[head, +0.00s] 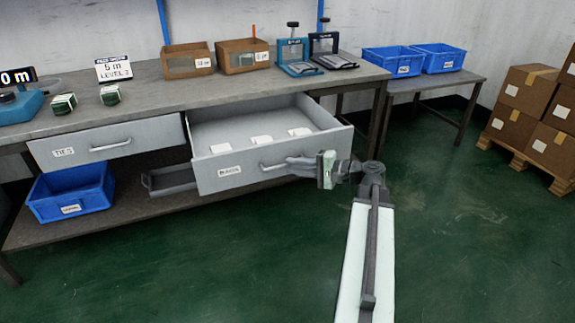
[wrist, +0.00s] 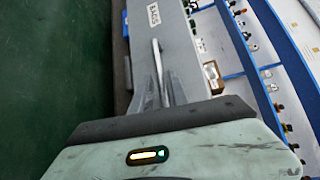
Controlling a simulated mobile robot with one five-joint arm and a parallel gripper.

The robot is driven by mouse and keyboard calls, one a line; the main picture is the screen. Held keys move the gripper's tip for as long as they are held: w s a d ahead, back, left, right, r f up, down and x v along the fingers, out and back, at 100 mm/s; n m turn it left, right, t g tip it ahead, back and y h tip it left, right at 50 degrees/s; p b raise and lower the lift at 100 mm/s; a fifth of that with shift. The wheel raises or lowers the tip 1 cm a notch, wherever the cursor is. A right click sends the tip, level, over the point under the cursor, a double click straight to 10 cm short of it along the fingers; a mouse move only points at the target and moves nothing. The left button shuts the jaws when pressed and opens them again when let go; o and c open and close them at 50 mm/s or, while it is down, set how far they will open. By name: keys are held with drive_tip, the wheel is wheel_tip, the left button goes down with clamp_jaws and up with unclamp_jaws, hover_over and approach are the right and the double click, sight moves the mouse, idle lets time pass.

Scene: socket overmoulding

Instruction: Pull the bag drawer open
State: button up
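The bag drawer (head: 217,181) is a grey drawer labelled BAGS under the workbench, and it stands pulled well out. Several white bags (head: 262,140) lie flat inside it. Its bar handle (head: 275,166) is on the front panel. My gripper (head: 291,163) reaches in from the right to the handle. In the wrist view, the fingers of my gripper (wrist: 160,80) lie on both sides of the handle (wrist: 156,58) and look closed on it; the exact contact is partly hidden. The drawer front (wrist: 165,30) also shows there.
A shut drawer labelled TIES (head: 90,148) is to the left. A blue bin (head: 85,203) and a small grey tray (head: 170,181) are on the lower shelf. A side table (head: 440,80) and stacked cartons (head: 530,95) stand right. The green floor in front is clear.

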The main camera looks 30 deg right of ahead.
drive_tip(key=v, duration=0.5)
drive_tip(key=shift+w+a, duration=0.1)
drive_tip(key=shift+a, duration=0.05)
drive_tip(key=a+f+n+g+h+p, duration=0.1)
drive_tip(key=a+f+n+g+h, duration=0.35)
drive_tip(key=a, duration=0.65)
drive_tip(key=a+f+n+g+h, duration=0.1)
drive_tip(key=a+f+n+g, duration=0.35)
drive_tip(key=a+f, duration=0.45)
drive_tip(key=a+f+n+g+h+p, duration=0.1)
drive_tip(key=a+f+n+g+h, duration=0.3)
drive_tip(key=a, duration=0.8)
wheel_tip(320, 180, up, 37)
drive_tip(key=p, duration=3.8)
drive_tip(key=shift+w+g, duration=0.15)
drive_tip(key=shift+g, duration=0.15)
